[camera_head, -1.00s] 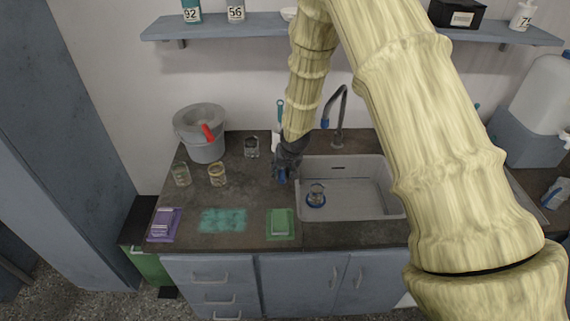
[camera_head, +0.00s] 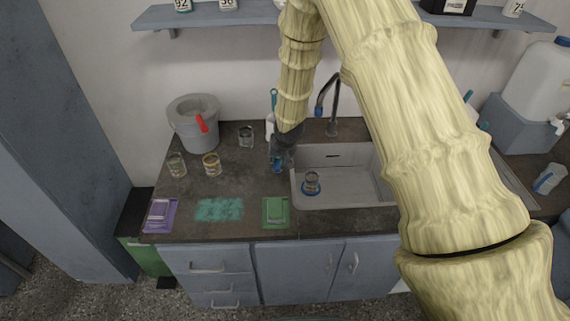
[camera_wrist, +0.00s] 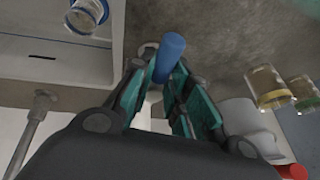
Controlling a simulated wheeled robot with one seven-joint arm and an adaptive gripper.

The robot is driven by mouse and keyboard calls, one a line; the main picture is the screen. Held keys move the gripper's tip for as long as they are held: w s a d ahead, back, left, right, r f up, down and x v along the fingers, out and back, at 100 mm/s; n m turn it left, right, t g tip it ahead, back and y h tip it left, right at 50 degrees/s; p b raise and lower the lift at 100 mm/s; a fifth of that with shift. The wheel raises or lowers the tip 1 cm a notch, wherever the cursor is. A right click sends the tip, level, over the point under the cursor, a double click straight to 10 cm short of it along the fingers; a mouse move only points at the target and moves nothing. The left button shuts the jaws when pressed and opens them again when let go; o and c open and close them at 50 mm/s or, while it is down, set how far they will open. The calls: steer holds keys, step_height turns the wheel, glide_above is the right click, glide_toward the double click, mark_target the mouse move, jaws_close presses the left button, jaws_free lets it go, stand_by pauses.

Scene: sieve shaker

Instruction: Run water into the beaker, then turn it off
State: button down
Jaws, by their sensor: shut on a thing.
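The beaker (camera_head: 312,180) is clear glass with a blue ring at its foot and stands upright in the left part of the sink (camera_head: 345,197). It also shows at the top left of the wrist view (camera_wrist: 85,16). The tap (camera_head: 333,110) is a grey gooseneck with a blue tip, behind the sink. My gripper (camera_head: 278,167) is at the counter just left of the sink. In the wrist view its fingers (camera_wrist: 160,85) are closed around a blue cylindrical handle (camera_wrist: 169,55). I cannot make out a water stream or the beaker's water level.
Left on the counter are two glass beakers (camera_head: 176,165) (camera_head: 211,164), another glass (camera_head: 246,136) and a grey bucket (camera_head: 193,123). In front lie a purple item (camera_head: 159,211), a teal mat (camera_head: 219,209) and a green item (camera_head: 276,211). A shelf (camera_head: 230,15) runs above.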

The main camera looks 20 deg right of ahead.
steer(key=shift+d+r+n+p, duration=0.15)
steer(key=shift+d+n+p, duration=0.05)
steer(key=shift+n+p, duration=0.25)
steer(key=shift+d+n+y+p, duration=0.15)
steer(key=shift+n+y+p, duration=0.15)
steer(key=shift+n+p, duration=0.1)
steer(key=shift+d+n+y+p, duration=0.4)
steer(key=shift+n+p, duration=0.35)
steer(key=shift+p, duration=0.25)
steer(key=shift+s+a+f, duration=0.1)
steer(key=shift+f, duration=0.15)
stand_by(2.6)
